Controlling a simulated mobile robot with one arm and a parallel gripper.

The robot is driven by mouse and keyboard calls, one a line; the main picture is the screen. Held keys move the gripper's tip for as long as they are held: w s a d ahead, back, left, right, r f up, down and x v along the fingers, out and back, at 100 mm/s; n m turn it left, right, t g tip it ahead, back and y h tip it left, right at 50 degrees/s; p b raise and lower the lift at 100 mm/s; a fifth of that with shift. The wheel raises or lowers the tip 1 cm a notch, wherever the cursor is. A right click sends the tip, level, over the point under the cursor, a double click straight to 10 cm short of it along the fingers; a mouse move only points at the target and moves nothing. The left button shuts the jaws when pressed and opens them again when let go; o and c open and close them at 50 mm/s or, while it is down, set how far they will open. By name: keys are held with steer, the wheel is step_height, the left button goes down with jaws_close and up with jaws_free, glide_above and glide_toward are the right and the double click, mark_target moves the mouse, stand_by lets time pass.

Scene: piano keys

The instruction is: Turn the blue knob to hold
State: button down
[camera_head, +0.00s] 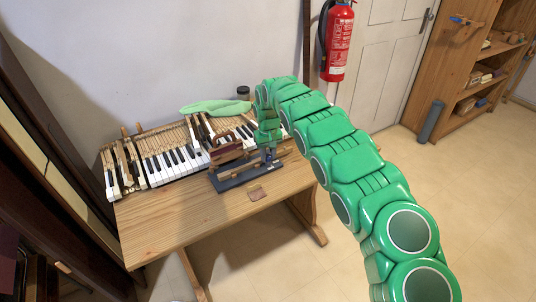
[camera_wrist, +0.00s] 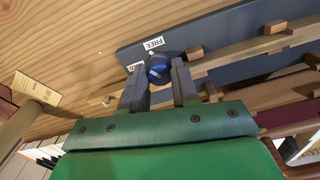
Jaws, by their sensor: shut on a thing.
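The blue knob (camera_wrist: 157,66) sits on a dark blue base plate (camera_wrist: 215,32) in the wrist view. My gripper (camera_wrist: 160,76) is shut on the knob, with one grey finger on each side of it. A white label reading FREE (camera_wrist: 153,43) lies just above the knob in the picture. A second white label (camera_wrist: 135,66) is partly hidden by the left finger, and its word cannot be read. In the head view my gripper (camera_head: 268,152) points down at the right end of the dark base plate (camera_head: 233,184). The knob's pointing direction is unclear.
Wooden rails (camera_wrist: 245,47) and small blocks stand on the plate close to my right finger. Piano keys (camera_head: 170,163) lie along the back of the wooden table (camera_head: 160,218). A green cloth (camera_head: 215,107) and a dark jar (camera_head: 243,92) are behind. The table's front left is clear.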

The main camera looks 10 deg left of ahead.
mark_target(268, 156)
steer(key=n, duration=0.5)
steer(key=shift+w+r+n, duration=0.1)
steer(key=shift+n, duration=0.2)
steer(key=n, duration=0.3)
steer(key=shift+n, duration=1.2)
steer(key=c, duration=0.8)
jaws_free()
steer(key=shift+c, duration=0.2)
steer(key=shift+r, duration=3.8)
